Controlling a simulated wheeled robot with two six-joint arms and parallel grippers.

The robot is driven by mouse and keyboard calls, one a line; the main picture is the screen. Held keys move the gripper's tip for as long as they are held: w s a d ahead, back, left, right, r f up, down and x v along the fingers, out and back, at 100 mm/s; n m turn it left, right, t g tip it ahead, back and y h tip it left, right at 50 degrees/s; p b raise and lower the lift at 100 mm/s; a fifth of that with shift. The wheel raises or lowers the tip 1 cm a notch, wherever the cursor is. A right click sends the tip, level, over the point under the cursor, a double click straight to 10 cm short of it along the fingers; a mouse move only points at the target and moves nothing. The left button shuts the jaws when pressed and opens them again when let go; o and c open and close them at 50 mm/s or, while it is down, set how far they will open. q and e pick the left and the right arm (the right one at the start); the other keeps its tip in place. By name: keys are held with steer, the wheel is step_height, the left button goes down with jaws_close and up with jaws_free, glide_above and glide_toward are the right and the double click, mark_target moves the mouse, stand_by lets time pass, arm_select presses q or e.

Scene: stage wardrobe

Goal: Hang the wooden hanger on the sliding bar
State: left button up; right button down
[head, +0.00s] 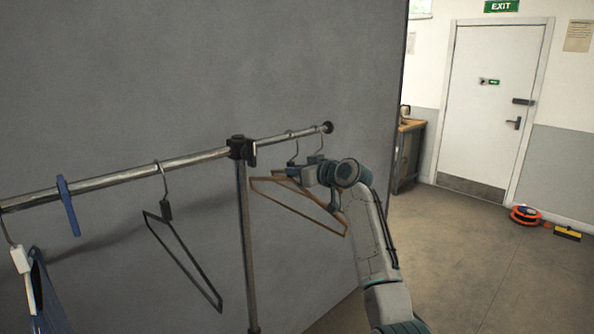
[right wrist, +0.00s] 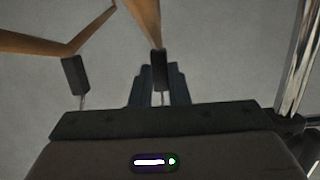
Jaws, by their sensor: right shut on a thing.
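My right gripper (head: 312,174) is shut on the neck of a wooden hanger, just below the right end of the metal bar (head: 190,159). In the head view a brown wooden triangle (head: 290,208) shows, partly behind my gripper. Two hooks rise to the bar there; I cannot tell whether the held one rests over it. My left gripper is out of view.
A dark clamp (head: 241,148) on an upright post (head: 248,250) divides the bar. Left of it hang a black hanger (head: 185,255), a blue clip (head: 68,206) and a blue garment (head: 45,295). A grey wall stands close behind. Open floor lies right.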

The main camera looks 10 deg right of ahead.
steer(key=shift+r, duration=0.1)
steer(key=c, duration=1.3)
jaws_free()
